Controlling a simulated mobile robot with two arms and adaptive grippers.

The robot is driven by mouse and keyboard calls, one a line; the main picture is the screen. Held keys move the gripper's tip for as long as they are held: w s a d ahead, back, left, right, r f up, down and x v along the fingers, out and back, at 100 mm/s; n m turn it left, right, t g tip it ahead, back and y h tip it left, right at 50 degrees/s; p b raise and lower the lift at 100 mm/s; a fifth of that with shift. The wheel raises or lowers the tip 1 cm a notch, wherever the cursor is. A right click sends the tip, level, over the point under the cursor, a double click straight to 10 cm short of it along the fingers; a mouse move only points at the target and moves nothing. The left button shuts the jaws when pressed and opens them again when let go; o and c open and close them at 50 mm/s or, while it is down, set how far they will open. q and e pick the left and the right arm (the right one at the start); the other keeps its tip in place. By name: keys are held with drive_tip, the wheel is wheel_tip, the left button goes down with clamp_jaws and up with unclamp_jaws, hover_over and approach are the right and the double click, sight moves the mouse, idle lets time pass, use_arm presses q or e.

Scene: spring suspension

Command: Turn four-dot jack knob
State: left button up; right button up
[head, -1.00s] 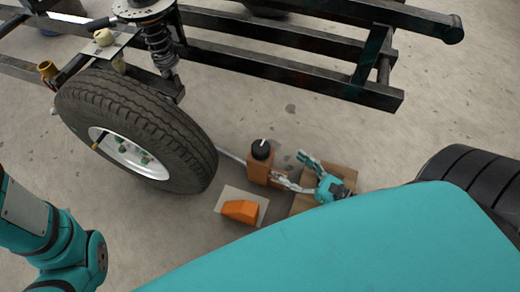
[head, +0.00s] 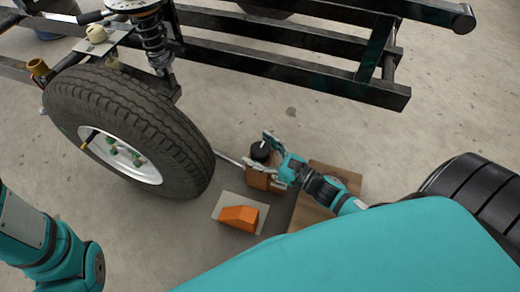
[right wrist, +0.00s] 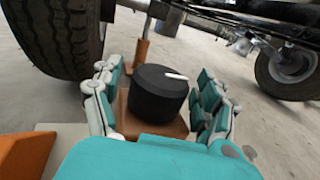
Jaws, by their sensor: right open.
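The jack is a brown block (head: 258,181) on the floor beside the wheel, with a round black knob (head: 259,151) on top. In the right wrist view the black knob (right wrist: 157,94) has one white line on its top; no four dots can be made out. My right gripper (head: 272,150) is at the knob, with its fingers open on either side. In the right wrist view the open fingers of this gripper (right wrist: 160,100) flank the knob, with a gap visible at the right. My left gripper is out of view; only my left arm shows at the lower left.
A large tyre (head: 135,125) stands left of the jack, with a coil spring (head: 154,45) above it. The black frame (head: 300,60) spans the top. An orange wedge (head: 239,217) lies on a pale mat (head: 224,203). A brown board (head: 306,211) lies under my right arm.

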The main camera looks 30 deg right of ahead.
drive_tip(key=c, duration=1.2)
drive_tip(key=shift+y, duration=0.3)
